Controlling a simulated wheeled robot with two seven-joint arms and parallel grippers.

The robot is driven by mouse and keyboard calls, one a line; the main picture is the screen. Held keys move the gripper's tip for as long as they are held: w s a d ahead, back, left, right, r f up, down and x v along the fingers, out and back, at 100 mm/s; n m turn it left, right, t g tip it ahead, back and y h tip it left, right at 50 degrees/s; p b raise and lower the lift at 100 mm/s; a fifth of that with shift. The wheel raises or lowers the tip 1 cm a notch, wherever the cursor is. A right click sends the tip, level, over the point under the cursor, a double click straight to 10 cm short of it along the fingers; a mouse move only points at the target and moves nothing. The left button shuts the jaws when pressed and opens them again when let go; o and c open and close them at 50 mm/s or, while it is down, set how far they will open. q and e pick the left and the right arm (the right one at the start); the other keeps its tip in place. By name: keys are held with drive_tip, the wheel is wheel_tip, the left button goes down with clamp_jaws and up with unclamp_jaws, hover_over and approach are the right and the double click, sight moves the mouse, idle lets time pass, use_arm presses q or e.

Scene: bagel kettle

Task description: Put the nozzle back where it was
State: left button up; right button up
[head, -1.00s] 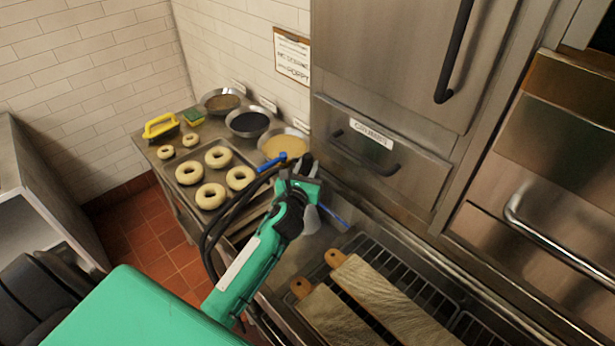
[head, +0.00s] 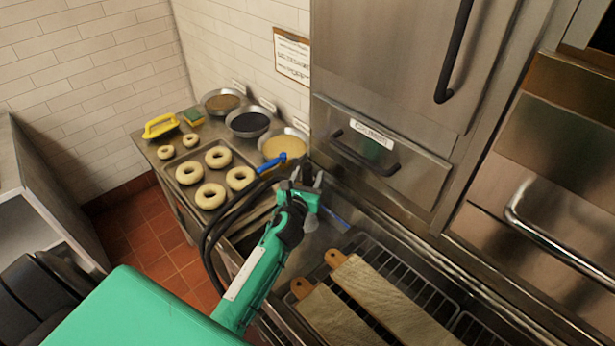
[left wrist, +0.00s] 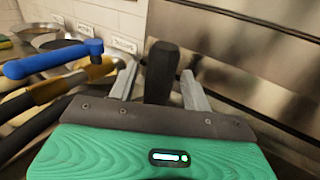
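The nozzle (head: 271,163) shows as a blue head on a dark hose, left of my left gripper and beside the bowl of pale topping in the head view. In the left wrist view the blue nozzle (left wrist: 52,59) lies at the left, outside the fingers, with yellow-brown and black hose parts below it. My left gripper (head: 308,182) is open. In the left wrist view its grey fingers (left wrist: 160,82) stand apart on either side of an upright black post (left wrist: 161,70), with gaps visible. What the post belongs to is hidden. My right gripper is not in view.
A tray of bagels (head: 231,158) and several topping bowls (head: 249,122) stand at the back left. Steel oven doors (head: 385,110) rise behind the gripper. Wooden boards (head: 375,290) lie on a wire rack (head: 425,292) at front right.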

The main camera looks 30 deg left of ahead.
use_arm(q)
drive_tip(key=shift+f, duration=0.1)
drive_tip(key=b+v, duration=0.4)
drive_tip(key=v, duration=1)
drive_tip(key=shift+d, duration=0.35)
drive_tip(key=shift+w, duration=0.15)
